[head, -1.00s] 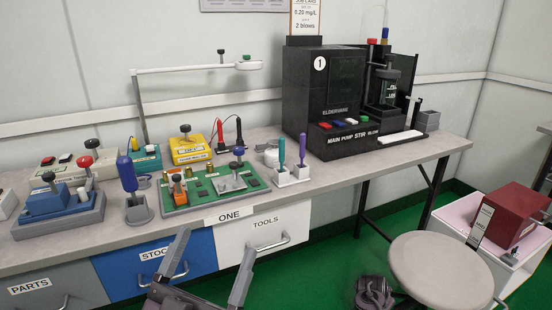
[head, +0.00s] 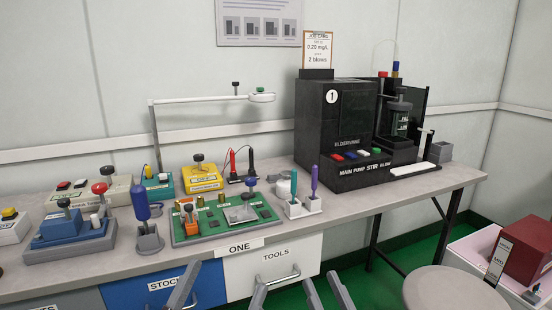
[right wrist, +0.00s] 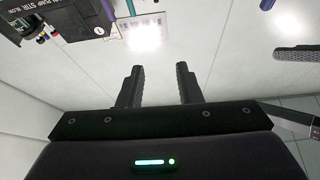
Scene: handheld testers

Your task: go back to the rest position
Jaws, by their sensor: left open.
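My left gripper (head: 228,274) shows at the bottom edge of the head view, its two fingers apart with nothing between them, in front of the drawers. My right gripper (head: 321,276) is just to its right, fingers apart and empty, in front of the bench. In the right wrist view my right gripper (right wrist: 160,82) also shows two dark fingers with a clear gap between them. The rest of both arms is out of the head view.
The grey bench (head: 340,207) carries a black machine (head: 335,125), a green circuit board (head: 205,222), a yellow tester (head: 202,179), a blue tester (head: 72,228) and a screwdriver stand (head: 303,208). A round stool (head: 450,290) and a red box (head: 527,250) stand at right.

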